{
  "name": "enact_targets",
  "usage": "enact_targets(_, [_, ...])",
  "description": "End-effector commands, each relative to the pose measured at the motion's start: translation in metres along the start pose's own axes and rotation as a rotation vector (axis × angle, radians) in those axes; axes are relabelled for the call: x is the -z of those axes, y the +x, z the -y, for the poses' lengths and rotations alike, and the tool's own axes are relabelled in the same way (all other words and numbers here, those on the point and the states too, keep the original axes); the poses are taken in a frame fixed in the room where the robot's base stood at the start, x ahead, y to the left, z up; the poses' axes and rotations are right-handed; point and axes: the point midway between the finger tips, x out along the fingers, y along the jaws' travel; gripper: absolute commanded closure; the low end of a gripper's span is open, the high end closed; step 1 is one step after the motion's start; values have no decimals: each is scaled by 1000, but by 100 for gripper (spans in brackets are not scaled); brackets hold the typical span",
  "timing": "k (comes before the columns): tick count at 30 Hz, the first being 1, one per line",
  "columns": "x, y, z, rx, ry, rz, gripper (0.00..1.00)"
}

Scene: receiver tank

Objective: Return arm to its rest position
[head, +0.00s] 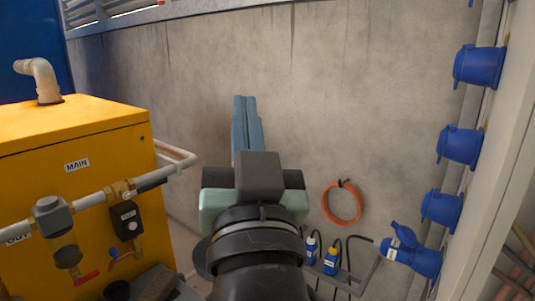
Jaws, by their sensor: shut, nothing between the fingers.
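My arm rises from the bottom middle of the head view. My gripper (245,99) is at its far end, with two long blue-grey fingers side by side and pointing away towards the concrete wall. The fingers are shut with nothing between them. The gripper touches nothing that I can see. The dark wrist and pale green housing hide part of what lies behind them.
A yellow cabinet (90,125) marked MAIN, with pipes and a red-handled valve (88,276), stands at left. An orange hose coil (341,204) hangs on the concrete wall (330,80). Blue sockets (460,146) line the right.

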Motion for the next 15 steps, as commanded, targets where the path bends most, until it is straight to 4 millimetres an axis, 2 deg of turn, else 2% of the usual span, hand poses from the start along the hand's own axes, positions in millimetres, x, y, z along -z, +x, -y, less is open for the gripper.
enact_targets(1, [42,-8,2,-14,-62,-102,100])
enact_targets(3, [94,-23,4,-45,-145,-232,100])
enact_targets(5, [137,-41,7,-76,-212,-345,100])
enact_targets(6, [158,-30,9,-81,-222,-348,100])
enact_targets(15, [238,18,21,-77,-213,-332,100])
